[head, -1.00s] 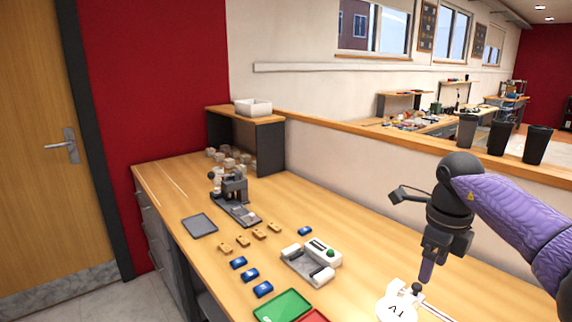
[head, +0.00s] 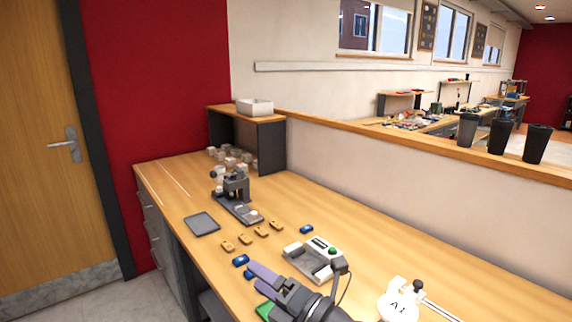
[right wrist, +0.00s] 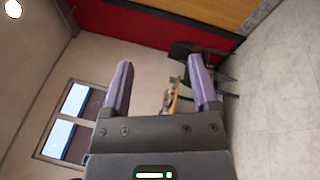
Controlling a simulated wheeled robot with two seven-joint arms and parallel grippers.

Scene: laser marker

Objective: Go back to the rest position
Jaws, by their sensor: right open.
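My right gripper (head: 256,275) is low in the head view, in front of the workbench (head: 350,222), with its purple fingers pointing left. The right wrist view shows its two fingers (right wrist: 160,82) spread apart with nothing between them. It hides part of the green tray (head: 263,311) and of the blue pieces (head: 240,260). My left gripper is in neither view.
A white device with a green button (head: 315,258) stands just beyond my right gripper. Small wooden pieces (head: 261,232), a grey tray (head: 202,223) and a dark machine (head: 235,186) lie farther back. A white labelled disc (head: 397,307) is at the right. The bench's right middle is clear.

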